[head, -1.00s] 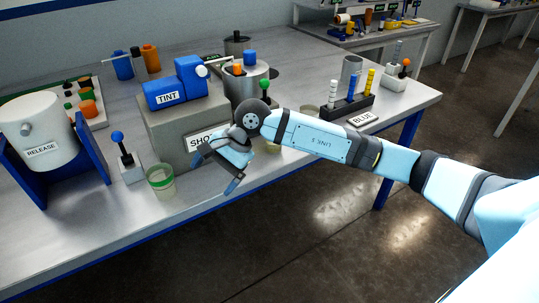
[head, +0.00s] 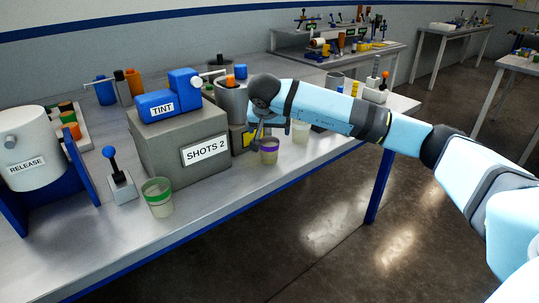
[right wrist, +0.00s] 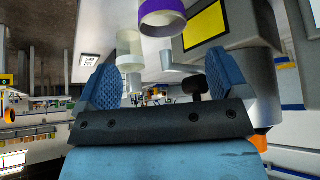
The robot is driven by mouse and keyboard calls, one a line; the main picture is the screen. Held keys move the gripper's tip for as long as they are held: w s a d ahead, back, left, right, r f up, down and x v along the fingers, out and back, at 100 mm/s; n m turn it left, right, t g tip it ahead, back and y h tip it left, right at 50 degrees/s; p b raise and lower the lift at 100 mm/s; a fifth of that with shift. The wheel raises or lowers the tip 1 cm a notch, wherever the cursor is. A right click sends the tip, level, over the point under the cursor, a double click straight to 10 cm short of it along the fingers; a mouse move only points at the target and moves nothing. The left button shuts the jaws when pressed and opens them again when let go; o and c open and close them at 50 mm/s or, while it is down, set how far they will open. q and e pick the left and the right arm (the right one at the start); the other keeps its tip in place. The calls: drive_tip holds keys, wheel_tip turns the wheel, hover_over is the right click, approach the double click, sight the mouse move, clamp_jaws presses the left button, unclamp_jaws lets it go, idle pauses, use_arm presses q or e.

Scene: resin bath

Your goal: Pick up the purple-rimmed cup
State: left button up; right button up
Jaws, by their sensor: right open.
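The purple-rimmed cup (head: 269,156) stands upright on the bench, right of the SHOTS 2 block. Its purple rim also shows at the top of the right wrist view (right wrist: 162,20), partly cut off by the picture edge. My right gripper (head: 270,131) is just above and behind the cup in the head view, overlapping its top edge. In the right wrist view the gripper (right wrist: 160,82) is open, with two blue pads far apart and nothing between them. The cup lies beyond the gap, not between the pads. My left gripper is out of view.
A pale-rimmed cup (head: 300,132) stands close by on the right. A green-rimmed cup (head: 158,200) stands near the front edge. The grey SHOTS 2 block (head: 180,148) carries the blue TINT unit (head: 165,104). A blue-knobbed lever (head: 119,180) stands left.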

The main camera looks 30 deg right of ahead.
sight(269, 139)
drive_tip(key=shift+a+b+x, duration=0.15)
drive_tip(key=shift+b+x, duration=0.1)
drive_tip(key=shift+x, duration=1.5)
drive_tip(key=shift+a+b+x, duration=0.15)
drive_tip(key=shift+b+x, duration=0.05)
drive_tip(key=shift+x, duration=1.55)
drive_tip(key=c, duration=1.2)
